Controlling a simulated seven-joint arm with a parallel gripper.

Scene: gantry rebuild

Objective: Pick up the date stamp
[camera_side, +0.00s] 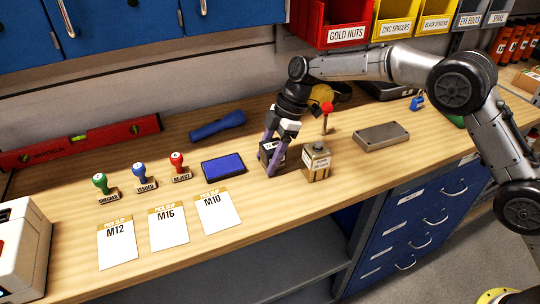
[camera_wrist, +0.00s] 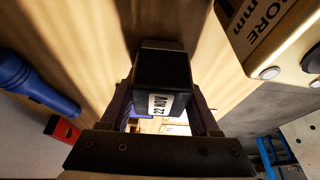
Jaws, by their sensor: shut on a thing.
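The date stamp (camera_side: 269,151) is a small dark block between the fingers of my gripper (camera_side: 273,160), just left of a brass-coloured box on the wooden bench. My gripper points down and is shut on the date stamp, with a finger on each side. In the wrist view the stamp (camera_wrist: 165,80) is a black block with a white label reading 22 NOV. Its lower part is partly hidden by the fingers in the side view, and I cannot tell whether it touches the bench.
The brass-coloured box (camera_side: 316,162) stands close on the right, with a red-knobbed lever (camera_side: 326,116) behind it. A blue ink pad (camera_side: 223,167) and the REJECT stamp (camera_side: 180,168) lie left. A blue torch (camera_side: 217,125) is behind; a grey metal block (camera_side: 381,136) is farther right.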

